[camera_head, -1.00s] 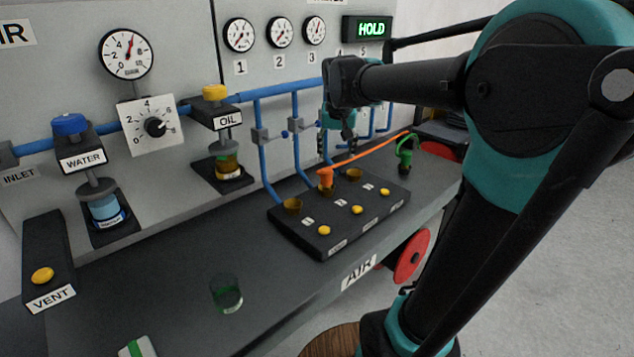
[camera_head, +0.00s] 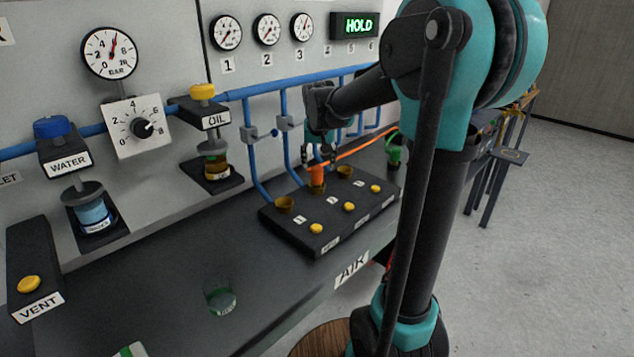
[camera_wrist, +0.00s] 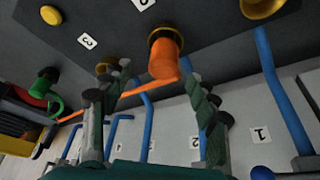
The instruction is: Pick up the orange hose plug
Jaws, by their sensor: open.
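The orange hose plug (camera_head: 317,176) stands upright in the middle brass socket of the black block on the bench. An orange hose runs from it to the right. In the wrist view the plug (camera_wrist: 163,58) sits in its brass socket, beyond and between the two spread fingers. My gripper (camera_head: 318,155) is open and empty, pointing down just above the plug. It also shows in the wrist view (camera_wrist: 152,105), its fingertips apart on either side of the plug's line. I cannot tell from these frames whether a finger touches the plug or hose.
The black socket block (camera_head: 290,232) has other brass sockets and yellow buttons. Blue pipes (camera_head: 250,150) rise close behind it. A green plug (camera_head: 394,150) stands to the right. Open bench lies left of the block.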

